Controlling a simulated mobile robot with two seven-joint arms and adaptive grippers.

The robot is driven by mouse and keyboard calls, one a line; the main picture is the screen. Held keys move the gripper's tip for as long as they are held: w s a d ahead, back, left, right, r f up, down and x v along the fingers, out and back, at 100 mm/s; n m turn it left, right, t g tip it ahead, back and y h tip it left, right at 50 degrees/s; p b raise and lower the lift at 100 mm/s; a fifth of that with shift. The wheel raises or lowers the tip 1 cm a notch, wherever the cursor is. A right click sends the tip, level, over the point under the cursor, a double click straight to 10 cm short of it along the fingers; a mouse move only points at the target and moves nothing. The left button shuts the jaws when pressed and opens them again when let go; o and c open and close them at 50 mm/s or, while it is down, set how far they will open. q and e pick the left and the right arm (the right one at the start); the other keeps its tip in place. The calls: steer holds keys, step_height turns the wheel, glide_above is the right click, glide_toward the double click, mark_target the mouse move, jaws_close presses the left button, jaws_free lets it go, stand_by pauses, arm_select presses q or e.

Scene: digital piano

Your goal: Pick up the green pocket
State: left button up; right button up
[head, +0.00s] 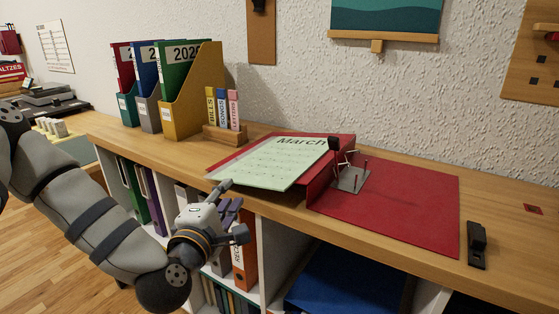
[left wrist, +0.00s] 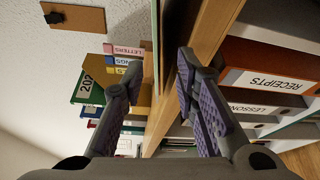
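The green pocket (head: 275,163) is a pale green sheet headed "March". It lies on the left part of the open red binder (head: 400,205), its front edge reaching out near the desk's front edge. My left gripper (head: 230,206) is open just below and in front of the pocket's front left corner. In the left wrist view, the pocket (left wrist: 156,45) shows nearly edge-on as a thin strip, ahead of and between the spread fingers (left wrist: 158,78) with purple pads. No contact is visible. My right gripper is not in view.
The binder's metal rings (head: 350,178) stand up right of the pocket. A yellow magazine file (head: 193,105) and a wooden block with small booklets (head: 225,134) stand behind left. Shelves with folders, including an orange one (head: 245,255), lie below the desk (head: 180,155). A black device (head: 477,245) lies right.

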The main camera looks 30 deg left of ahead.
mark_target(238, 183)
arm_select(q)
steer(key=x, duration=0.5)
steer(key=shift+w+d+r, duration=0.25)
steer(key=shift+w+d, duration=0.05)
steer(key=shift+w, duration=0.05)
jaws_close()
